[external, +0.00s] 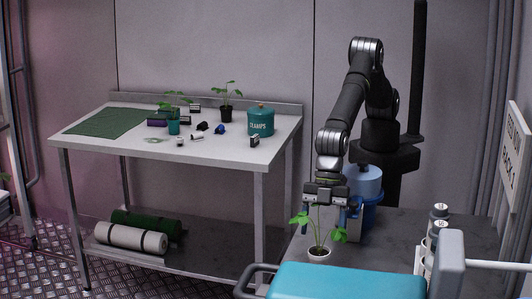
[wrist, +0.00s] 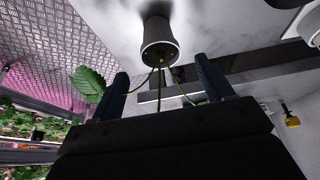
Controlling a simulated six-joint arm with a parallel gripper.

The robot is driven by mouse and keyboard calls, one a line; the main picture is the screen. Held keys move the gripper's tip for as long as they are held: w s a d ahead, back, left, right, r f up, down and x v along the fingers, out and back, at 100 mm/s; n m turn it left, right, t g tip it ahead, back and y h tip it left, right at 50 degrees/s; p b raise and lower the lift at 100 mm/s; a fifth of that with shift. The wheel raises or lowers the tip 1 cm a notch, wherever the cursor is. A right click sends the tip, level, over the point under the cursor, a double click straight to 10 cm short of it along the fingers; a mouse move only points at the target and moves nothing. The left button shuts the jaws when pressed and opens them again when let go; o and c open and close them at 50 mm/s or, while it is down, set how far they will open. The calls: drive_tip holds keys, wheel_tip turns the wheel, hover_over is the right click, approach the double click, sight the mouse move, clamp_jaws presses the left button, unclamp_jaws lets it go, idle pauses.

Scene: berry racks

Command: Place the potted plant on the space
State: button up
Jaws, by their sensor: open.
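A potted plant with green leaves in a small white pot (external: 318,256) stands upright on the grey bench at the lower right. In the wrist view, the pot (wrist: 160,42) lies beyond the fingertips and the thin stems run between the two fingers of my gripper (wrist: 165,85). The gripper is open and not closed on the plant. I cannot tell which spot is the space the task names.
A white table (external: 225,150) holds two other plants (external: 173,126) (external: 226,114), a teal tin (external: 261,122), a green mat (external: 110,121) and several small items. A teal padded surface (external: 345,282) lies close in front of the plant. Bottles (external: 438,228) stand to the right.

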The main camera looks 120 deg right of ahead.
sight(319, 252)
drive_tip(key=shift+v, duration=1.5)
drive_tip(key=shift+f, duration=0.1)
drive_tip(key=x, duration=1.2)
drive_tip(key=shift+f, duration=0.15)
wheel_tip(319, 252, up, 2)
drive_tip(key=shift+r, duration=0.55)
drive_tip(key=shift+f, duration=0.1)
